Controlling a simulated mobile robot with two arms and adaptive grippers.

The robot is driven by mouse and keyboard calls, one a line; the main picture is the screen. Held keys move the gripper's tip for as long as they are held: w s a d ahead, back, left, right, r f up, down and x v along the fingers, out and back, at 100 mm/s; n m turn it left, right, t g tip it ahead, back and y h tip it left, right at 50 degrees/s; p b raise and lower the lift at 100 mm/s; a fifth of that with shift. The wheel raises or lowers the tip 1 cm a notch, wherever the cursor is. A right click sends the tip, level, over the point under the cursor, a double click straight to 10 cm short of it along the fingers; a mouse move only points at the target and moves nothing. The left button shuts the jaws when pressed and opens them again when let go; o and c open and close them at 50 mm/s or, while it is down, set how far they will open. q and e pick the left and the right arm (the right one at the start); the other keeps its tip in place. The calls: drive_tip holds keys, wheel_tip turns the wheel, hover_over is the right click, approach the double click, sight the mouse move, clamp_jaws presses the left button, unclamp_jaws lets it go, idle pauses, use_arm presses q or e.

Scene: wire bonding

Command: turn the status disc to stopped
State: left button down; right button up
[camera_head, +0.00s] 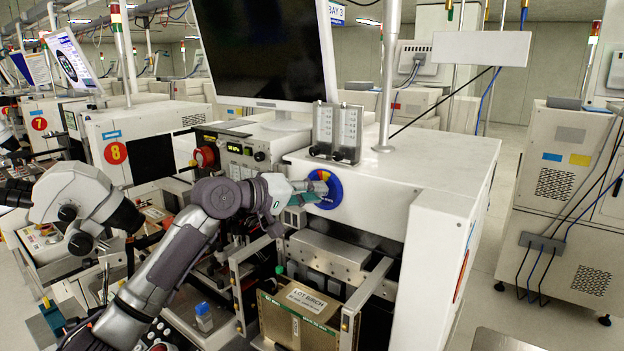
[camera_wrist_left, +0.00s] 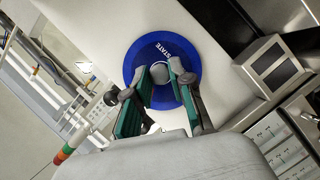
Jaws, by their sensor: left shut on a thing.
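The status disc (camera_head: 326,189) is a round blue plate on the white front of the machine. In the head view it has red and yellow marks near its hub, and my gripper covers part of it. In the left wrist view the disc (camera_wrist_left: 203,60) shows the word "STATE" and a grey knob (camera_wrist_left: 160,73) at its middle. My left gripper (camera_head: 312,190) is at the disc, its fingers shut on the knob, one on each side in the wrist view (camera_wrist_left: 162,78). Which state is set cannot be read. My right gripper is not in view.
Two clear flow gauges (camera_head: 337,130) stand above the disc, on the machine's edge. A dark monitor (camera_head: 265,45) stands behind. A brown box labelled "LOT BIRCH" (camera_head: 300,315) sits in a rack below. A microscope (camera_head: 80,200) stands at left. Open floor lies at right.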

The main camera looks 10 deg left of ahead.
use_arm(q)
drive_tip(key=shift+s+d+f+m+t+y+p, duration=0.15)
drive_tip(key=shift+m+t+y+p, duration=1.15)
drive_tip(key=shift+m, duration=2.05)
drive_tip(key=shift+d+r+m+t+y+p, duration=0.1)
drive_tip(key=shift+d+m+t+y+p, duration=0.3)
drive_tip(key=shift+m+y+p, duration=2.25)
drive_tip(key=shift+s+d+f+m+t+y+p, duration=0.1)
drive_tip(key=shift+m+t+y+p, duration=0.8)
drive_tip(key=shift+m, duration=3.1)
drive_tip(key=shift+t+y+b, duration=0.25)
drive_tip(key=shift+t+b, duration=0.05)
drive_tip(key=shift+b, duration=0.05)
drive_tip(key=c, duration=1)
unclamp_jaws()
